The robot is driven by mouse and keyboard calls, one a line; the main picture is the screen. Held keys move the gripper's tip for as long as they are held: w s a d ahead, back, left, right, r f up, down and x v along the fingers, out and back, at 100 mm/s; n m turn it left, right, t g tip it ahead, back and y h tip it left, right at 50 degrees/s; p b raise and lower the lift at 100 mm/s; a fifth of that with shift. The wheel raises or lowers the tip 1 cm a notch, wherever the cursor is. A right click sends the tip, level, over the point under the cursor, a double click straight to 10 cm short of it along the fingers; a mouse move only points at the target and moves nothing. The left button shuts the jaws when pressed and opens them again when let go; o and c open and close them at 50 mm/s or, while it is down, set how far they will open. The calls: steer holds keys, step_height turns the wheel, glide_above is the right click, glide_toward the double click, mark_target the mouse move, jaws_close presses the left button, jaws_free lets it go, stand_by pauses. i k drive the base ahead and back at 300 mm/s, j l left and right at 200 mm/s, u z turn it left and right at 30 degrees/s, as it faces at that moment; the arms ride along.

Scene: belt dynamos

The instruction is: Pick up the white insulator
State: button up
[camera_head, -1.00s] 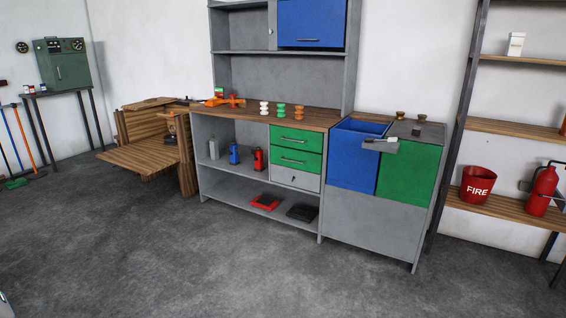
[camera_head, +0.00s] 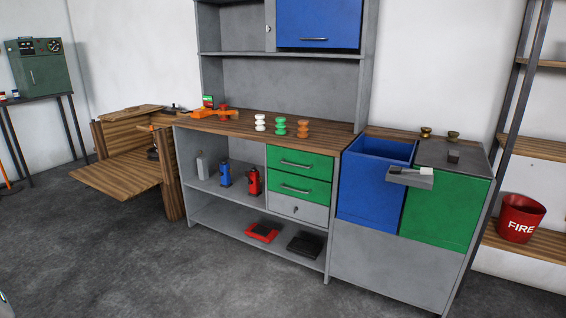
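The white insulator (camera_head: 260,122) stands upright on the wooden worktop (camera_head: 235,129) of the grey workbench. A green insulator (camera_head: 281,126) and an orange-brown insulator (camera_head: 303,128) stand in a row to its right. They are close together but look apart. My gripper does not show in the head view, so its place relative to the insulator cannot be seen.
An orange tool (camera_head: 218,112) lies left of the insulators. Green drawers (camera_head: 300,170) are below the worktop. The floor (camera_head: 150,265) in front is clear.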

mark_target(259, 118)
steer(key=i, duration=1.45)
